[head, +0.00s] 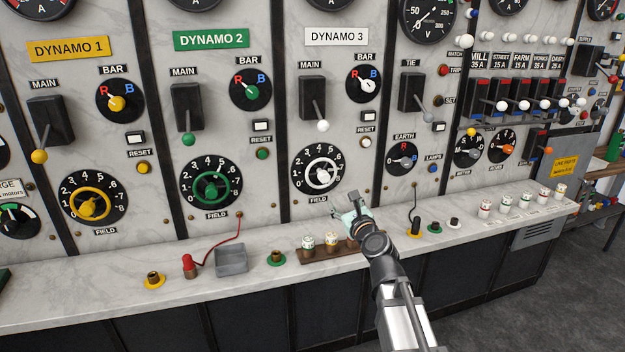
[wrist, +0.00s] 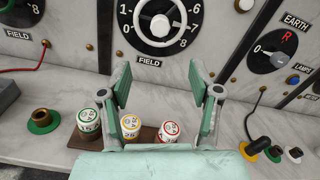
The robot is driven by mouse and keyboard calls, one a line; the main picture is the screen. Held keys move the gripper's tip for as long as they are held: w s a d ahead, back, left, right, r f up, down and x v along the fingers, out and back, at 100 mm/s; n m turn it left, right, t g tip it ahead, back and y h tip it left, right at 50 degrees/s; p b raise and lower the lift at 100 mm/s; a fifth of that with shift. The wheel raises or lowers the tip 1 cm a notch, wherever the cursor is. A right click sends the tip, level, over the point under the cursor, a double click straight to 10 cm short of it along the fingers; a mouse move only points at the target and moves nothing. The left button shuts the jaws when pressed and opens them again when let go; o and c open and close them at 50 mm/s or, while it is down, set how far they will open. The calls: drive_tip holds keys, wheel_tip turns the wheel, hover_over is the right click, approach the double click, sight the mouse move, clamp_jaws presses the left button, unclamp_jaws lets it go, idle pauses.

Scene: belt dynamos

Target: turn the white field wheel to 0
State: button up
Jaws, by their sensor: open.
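The white field wheel (head: 321,176) is a white ring with a central hub on a black dial numbered 0 to 8, on the marble panel under the DYNAMO 3 plate. In the wrist view its lower part (wrist: 160,27) shows at the top centre, cut off by the frame edge. I cannot make out for sure which number it points to. My gripper (head: 348,203) is below and a little right of the dial in the head view, apart from the wheel. In the wrist view my gripper (wrist: 160,80) has its two green-padded fingers spread wide, with nothing between them.
Several fuses stand in a brown wooden rack (head: 343,246) on the marble ledge, just below my gripper. A black plug with a cable (head: 415,226) stands to the right. The EARTH knob (head: 402,159) is right of the dial. The DYNAMO 3 main lever (head: 322,124) sticks out above it.

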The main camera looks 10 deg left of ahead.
sight(325, 178)
drive_tip(key=p+x, duration=0.1)
drive_tip(key=x, duration=1.6)
drive_tip(key=shift+w+a+f, duration=0.1)
drive_tip(key=shift+w, duration=0.15)
drive_tip(key=c, duration=1.1)
